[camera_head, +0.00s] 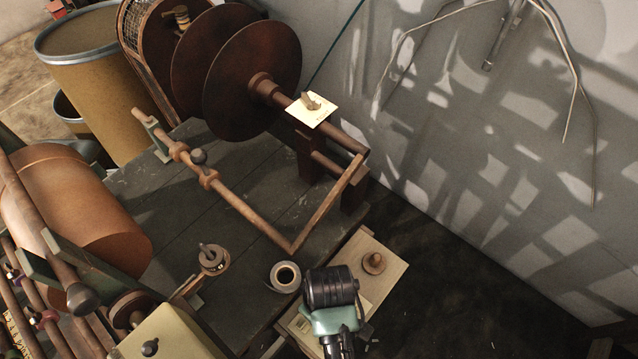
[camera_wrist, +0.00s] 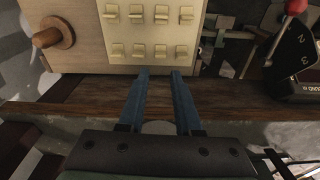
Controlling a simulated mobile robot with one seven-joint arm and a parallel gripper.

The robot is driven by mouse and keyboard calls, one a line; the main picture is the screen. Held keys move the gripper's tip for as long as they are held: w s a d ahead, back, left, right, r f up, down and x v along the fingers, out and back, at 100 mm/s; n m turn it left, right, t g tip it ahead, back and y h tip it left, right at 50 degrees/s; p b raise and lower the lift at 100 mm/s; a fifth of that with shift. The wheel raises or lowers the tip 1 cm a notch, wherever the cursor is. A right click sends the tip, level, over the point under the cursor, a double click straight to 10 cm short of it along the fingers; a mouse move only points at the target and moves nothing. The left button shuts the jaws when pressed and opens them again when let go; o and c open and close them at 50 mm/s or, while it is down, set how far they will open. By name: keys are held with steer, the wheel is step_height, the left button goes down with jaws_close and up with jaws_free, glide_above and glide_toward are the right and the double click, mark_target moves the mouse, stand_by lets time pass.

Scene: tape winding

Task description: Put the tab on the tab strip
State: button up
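My gripper (camera_wrist: 154,78) shows in the wrist view with its two blue fingers apart and nothing between them. The fingertips reach the near edge of a pale wooden board. On this board a cream plate (camera_wrist: 150,37) carries several small cream tabs in two rows; it looks like the tab strip. In the head view my dark wrist covers much of the board and the plate, and the fingers are hidden. A cream card (camera_head: 318,117) with a small brownish piece (camera_head: 311,102) lies by the disc shaft; I cannot tell if this piece is the tab.
A round wooden knob (camera_head: 374,263) stands on the pale board (camera_head: 385,284). A tape roll (camera_head: 285,277) lies left of my wrist. A bent wooden crank rod (camera_head: 330,202) crosses the dark bench (camera_head: 215,225). A red-tipped lever (camera_wrist: 295,7) is at the wrist view's right.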

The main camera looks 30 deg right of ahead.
steer(key=shift+s+r, duration=0.15)
steer(key=shift+r, duration=0.75)
steer(key=shift+s+r, duration=0.1)
steer(key=shift+r, duration=0.8)
